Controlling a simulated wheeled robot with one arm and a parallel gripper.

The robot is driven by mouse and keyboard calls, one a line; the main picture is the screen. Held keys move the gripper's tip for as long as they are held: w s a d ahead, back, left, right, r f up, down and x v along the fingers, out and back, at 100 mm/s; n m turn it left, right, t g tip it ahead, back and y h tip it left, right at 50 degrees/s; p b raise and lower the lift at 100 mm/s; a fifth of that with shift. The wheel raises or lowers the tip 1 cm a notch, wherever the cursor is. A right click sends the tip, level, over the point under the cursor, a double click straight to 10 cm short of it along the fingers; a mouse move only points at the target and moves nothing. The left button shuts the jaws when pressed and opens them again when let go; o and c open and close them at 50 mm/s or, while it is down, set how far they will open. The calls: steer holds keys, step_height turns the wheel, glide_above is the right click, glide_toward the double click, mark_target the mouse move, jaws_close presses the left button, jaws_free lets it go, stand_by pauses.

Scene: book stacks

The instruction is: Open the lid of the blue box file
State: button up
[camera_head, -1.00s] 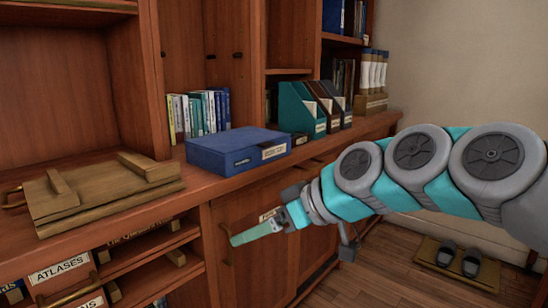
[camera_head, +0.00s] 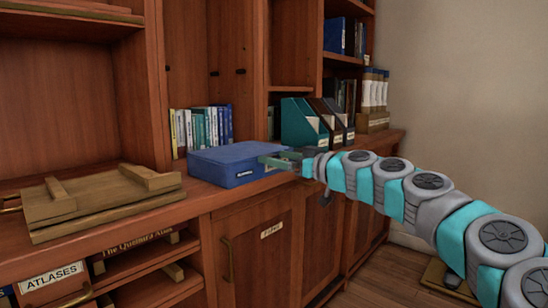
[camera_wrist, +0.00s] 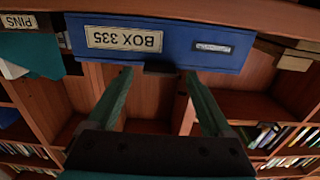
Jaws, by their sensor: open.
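The blue box file (camera_head: 225,166) lies flat on the wooden counter, its lid shut. In the wrist view the blue box file (camera_wrist: 150,42) appears upside down with a "BOX 335" label. A small dark tab (camera_wrist: 160,68) shows at its edge between my fingertips. My gripper (camera_head: 263,156) is at the right end of the box, close to its upper edge. In the wrist view my gripper (camera_wrist: 158,73) is open, its green fingers either side of the tab. Whether they touch the box I cannot tell.
A wooden board with blocks (camera_head: 95,197) lies left of the box. Several books (camera_head: 202,128) stand behind it. Upright magazine files (camera_head: 310,124) stand right of it, close behind my wrist. A cupboard door (camera_head: 255,250) is below the counter.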

steer(key=shift+x, duration=0.9)
jaws_close()
stand_by(0.4)
